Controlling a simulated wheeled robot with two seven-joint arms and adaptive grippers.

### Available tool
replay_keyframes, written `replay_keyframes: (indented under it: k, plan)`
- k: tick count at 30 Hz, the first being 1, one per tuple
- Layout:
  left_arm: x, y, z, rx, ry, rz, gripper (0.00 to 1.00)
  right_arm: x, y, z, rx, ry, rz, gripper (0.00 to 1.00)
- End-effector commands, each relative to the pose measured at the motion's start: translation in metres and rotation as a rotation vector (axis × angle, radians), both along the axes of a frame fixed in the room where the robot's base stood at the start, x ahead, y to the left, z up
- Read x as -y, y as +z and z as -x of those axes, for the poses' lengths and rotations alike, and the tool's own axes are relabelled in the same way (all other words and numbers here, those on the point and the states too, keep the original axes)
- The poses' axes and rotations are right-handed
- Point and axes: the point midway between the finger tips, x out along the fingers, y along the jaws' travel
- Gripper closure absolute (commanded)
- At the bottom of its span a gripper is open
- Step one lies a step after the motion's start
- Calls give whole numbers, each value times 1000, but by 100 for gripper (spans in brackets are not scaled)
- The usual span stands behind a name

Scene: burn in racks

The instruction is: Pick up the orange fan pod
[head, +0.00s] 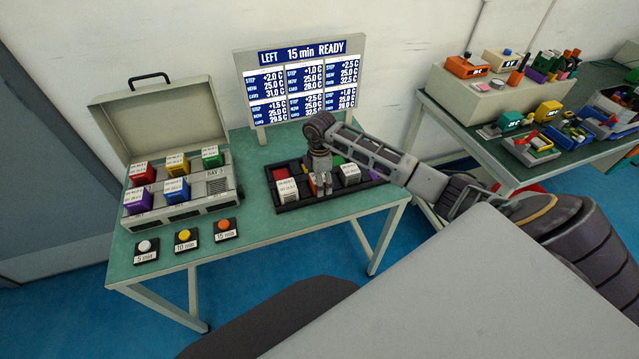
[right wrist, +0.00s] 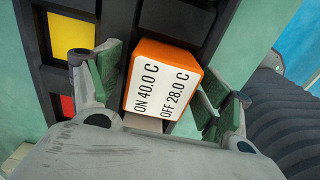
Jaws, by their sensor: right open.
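The orange fan pod (right wrist: 183,53) is in the right wrist view. It has an orange body and a white label reading ON 40.0 C, OFF 28.0 C. It sits in the black tray (head: 300,206) on the green table. My right gripper (right wrist: 160,88) is open, with one green-padded finger on each side of the pod. Whether either pad touches it I cannot tell. In the head view my right gripper (head: 320,183) points down over the tray and hides most of the pod. My left gripper is in neither view.
Labelled pods, one red (head: 284,186), share the tray. Left stands an open grey case (head: 205,207) with several coloured pods; three timer buttons (head: 185,241) lie before it. A display board (head: 302,88) stands behind the tray. A cluttered second table (head: 480,135) is right.

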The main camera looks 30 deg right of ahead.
Motion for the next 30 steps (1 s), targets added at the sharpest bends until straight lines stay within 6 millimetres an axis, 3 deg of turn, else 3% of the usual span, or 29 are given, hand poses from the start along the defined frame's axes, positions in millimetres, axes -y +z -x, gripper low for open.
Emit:
replay_keyframes:
  k: [5, 18, 30]
  plan:
    - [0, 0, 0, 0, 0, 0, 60, 0, 0, 0, 0, 0, 0, 21]
    - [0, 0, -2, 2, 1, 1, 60, 0, 0, 0, 0, 0, 0, 77]
    - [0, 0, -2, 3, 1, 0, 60, 0, 7, -1, 2, 0, -1, 77]
